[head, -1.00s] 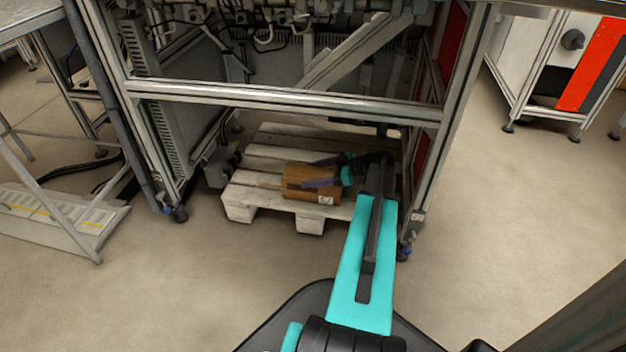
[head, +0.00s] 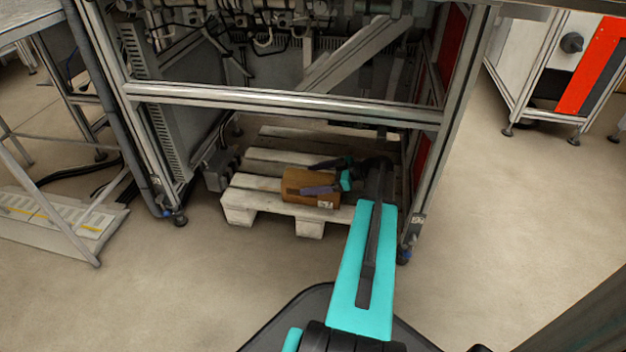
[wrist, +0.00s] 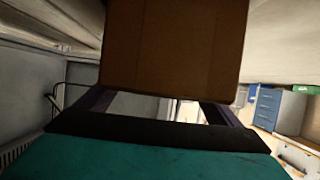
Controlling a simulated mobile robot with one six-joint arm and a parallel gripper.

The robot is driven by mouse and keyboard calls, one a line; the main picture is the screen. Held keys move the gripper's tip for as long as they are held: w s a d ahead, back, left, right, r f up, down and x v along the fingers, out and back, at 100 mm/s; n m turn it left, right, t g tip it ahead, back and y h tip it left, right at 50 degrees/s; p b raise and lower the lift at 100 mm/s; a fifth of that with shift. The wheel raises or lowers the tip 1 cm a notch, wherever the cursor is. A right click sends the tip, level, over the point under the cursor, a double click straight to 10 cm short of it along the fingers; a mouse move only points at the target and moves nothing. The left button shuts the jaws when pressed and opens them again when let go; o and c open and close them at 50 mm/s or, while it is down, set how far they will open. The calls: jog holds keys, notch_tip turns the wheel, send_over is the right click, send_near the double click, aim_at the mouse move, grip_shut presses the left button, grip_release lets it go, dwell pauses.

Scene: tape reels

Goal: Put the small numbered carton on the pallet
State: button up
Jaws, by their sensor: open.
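The small brown carton (head: 309,187), with a white label at its lower front corner, rests on the wooden pallet (head: 251,183) near its front edge. The printing on the label is too small to read. My gripper (head: 307,178) is at the carton with its jaws open, one dark finger across the near side and the other by the far side. In the wrist view the carton (wrist: 172,45) fills the upper middle, beyond the spread fingers. Contact between the fingers and the carton cannot be told.
The pallet lies under a metal-framed machine. A horizontal beam (head: 285,103) crosses above it, and posts stand left (head: 150,160) and right (head: 432,165). A grey stand (head: 60,215) is at the left.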

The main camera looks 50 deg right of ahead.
aim_at(330, 181)
jog(key=p+v, duration=0.3)
jog(key=v, duration=0.3)
jog(key=shift+s+d+r, duration=0.1)
jog(key=shift+r, duration=0.1)
jog(key=shift+s+d+r+p, duration=0.1)
jog(key=shift+s+d+p, duration=0.2)
jog(key=shift+s, duration=0.2)
dwell(0.4)
